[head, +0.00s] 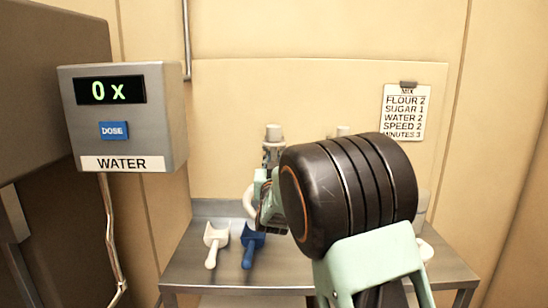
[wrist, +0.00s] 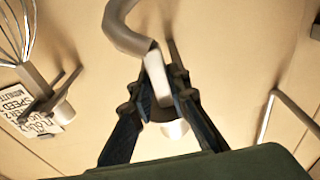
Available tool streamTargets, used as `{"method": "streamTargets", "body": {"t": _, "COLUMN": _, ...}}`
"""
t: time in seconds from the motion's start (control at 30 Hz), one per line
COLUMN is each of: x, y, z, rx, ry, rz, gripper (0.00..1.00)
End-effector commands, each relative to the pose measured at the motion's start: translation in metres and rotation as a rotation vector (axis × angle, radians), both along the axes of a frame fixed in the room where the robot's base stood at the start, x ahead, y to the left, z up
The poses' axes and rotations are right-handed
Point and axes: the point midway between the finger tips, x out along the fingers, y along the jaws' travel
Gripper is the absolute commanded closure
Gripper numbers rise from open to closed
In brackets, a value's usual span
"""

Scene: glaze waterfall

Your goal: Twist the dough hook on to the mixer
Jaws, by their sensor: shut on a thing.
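The grey metal dough hook (wrist: 128,38) is in my gripper (wrist: 158,80) in the wrist view. The dark fingers are closed on its straight shank, and its curved end reaches to the top of the picture. A pale cap (wrist: 175,128) shows behind the fingers, and a dark prong (wrist: 174,52) beside the shank. I cannot tell whether the hook still touches this holder. In the head view my gripper (head: 270,205) is low in front of the back wall, largely hidden by my arm. I cannot identify the mixer in either view.
A whisk (wrist: 14,35) hangs in a forked holder (wrist: 48,98) beside the hook. A steel table (head: 190,268) bears a white scoop (head: 213,243) and a blue scoop (head: 251,245). The water dispenser (head: 122,117) reads 0x. A recipe note (head: 404,112) is on the wall.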

Motion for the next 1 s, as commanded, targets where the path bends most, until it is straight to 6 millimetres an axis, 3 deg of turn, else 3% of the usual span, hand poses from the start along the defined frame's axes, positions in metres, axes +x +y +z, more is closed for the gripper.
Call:
{"method": "streamTargets", "body": {"t": 0.03, "x": 0.006, "y": -0.007, "z": 0.025, "rx": 0.002, "ry": -0.044, "rz": -0.009, "gripper": 1.00}}
{"method": "streamTargets", "body": {"t": 1.0, "x": 0.035, "y": -0.001, "z": 0.022, "rx": 0.008, "ry": -0.042, "rz": -0.002, "gripper": 1.00}}
